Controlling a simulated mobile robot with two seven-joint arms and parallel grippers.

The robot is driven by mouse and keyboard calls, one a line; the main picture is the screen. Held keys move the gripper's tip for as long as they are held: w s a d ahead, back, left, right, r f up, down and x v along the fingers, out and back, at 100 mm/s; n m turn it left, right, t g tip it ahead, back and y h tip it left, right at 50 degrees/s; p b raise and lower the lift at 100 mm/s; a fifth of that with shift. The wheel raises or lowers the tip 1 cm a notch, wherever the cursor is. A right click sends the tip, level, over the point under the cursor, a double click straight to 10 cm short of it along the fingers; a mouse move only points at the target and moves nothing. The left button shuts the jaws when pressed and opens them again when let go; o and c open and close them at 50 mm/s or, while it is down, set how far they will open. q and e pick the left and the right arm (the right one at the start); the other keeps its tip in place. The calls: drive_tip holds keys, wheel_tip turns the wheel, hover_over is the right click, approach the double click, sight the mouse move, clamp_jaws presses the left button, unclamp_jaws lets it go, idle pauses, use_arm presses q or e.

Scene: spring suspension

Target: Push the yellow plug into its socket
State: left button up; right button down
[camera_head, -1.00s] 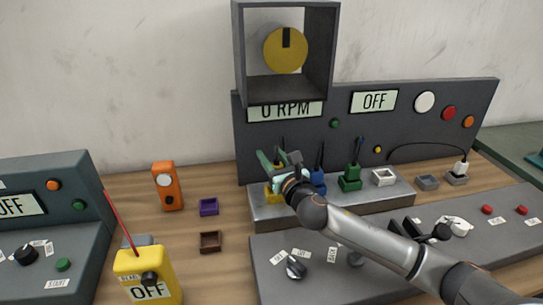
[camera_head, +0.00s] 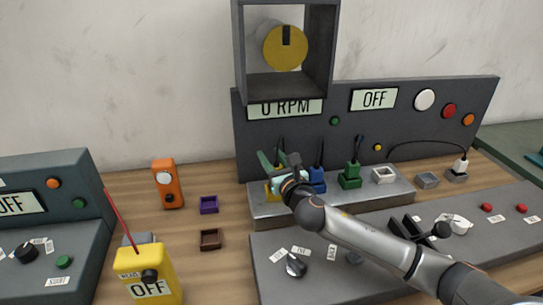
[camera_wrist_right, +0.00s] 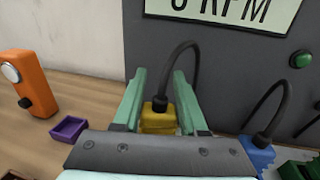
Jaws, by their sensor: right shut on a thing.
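The yellow plug (camera_wrist_right: 158,115) sits upright at the left end of the grey socket strip (camera_head: 330,212), with a black cable rising from its top. In the head view it is mostly hidden by my right gripper (camera_head: 270,165), and only a bit of yellow (camera_head: 269,190) shows. My right gripper is shut on the plug, with a green finger on each side of it in the right wrist view (camera_wrist_right: 160,100). The yellow socket under the plug is hidden, so how deep the plug sits cannot be told. My left gripper is not in view.
A blue plug (camera_head: 317,180) and a green plug (camera_head: 350,178) stand to the right on the strip, then an empty white socket (camera_head: 384,175). The dark panel (camera_head: 300,145) rises close behind. Purple (camera_head: 208,205) and brown (camera_head: 210,240) sockets lie left on the table.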

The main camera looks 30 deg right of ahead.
drive_tip(key=shift+f, duration=0.3)
drive_tip(key=shift+r+p, duration=0.2)
drive_tip(key=shift+p, duration=0.25)
drive_tip(key=shift+r, duration=0.15)
idle(0.3)
drive_tip(key=shift+m+h, duration=0.3)
drive_tip(key=shift+h, duration=0.2)
drive_tip(key=shift+w+m+g+h+p, duration=0.1)
drive_tip(key=shift+m+g+h+p, duration=0.35)
drive_tip(key=shift+m+h, duration=0.7)
drive_tip(key=shift+d+n+p, duration=0.35)
drive_tip(key=shift+d+p, duration=0.05)
drive_tip(key=shift+p, duration=0.35)
drive_tip(key=shift+f+b, duration=0.85)
drive_tip(key=shift+f, duration=0.45)
